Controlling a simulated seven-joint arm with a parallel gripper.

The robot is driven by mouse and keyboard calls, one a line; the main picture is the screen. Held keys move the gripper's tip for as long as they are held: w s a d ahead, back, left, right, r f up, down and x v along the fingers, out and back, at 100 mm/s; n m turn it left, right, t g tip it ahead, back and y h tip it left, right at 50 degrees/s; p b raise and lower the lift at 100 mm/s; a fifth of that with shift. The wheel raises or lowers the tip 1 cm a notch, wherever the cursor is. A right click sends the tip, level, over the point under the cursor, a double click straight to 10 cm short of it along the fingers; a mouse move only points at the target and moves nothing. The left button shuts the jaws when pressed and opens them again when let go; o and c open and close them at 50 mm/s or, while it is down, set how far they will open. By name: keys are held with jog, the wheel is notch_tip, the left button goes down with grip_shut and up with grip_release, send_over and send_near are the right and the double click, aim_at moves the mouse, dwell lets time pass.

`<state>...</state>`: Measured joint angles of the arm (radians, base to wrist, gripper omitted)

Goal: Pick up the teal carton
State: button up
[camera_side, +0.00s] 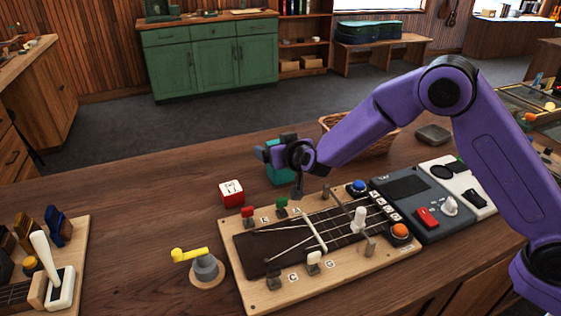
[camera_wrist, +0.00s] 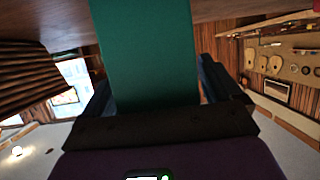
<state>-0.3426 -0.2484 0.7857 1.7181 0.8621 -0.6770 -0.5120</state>
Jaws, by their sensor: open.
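The teal carton (camera_side: 279,176) stands on the wooden bench behind the ukulele-neck board, partly hidden by my gripper in the side view. In the wrist view the carton (camera_wrist: 148,50) fills the middle and reaches down close to the palm. My gripper (camera_side: 275,148) is open at the carton's upper part. Its dark fingers show on either side of the carton in the wrist view, with a narrow gap visible at the right. I cannot tell whether the left finger touches it.
A red-and-white cube (camera_side: 231,193) lies left of the carton, and a wicker basket (camera_side: 372,143) stands behind my arm. The wooden board (camera_side: 262,297) with knobs and strings is in front. A grey device (camera_side: 408,208) sits to the right. Bare bench (camera_side: 140,200) lies to the left.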

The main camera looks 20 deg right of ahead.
jog(key=c, duration=1.1)
jog(key=shift+r, duration=0.1)
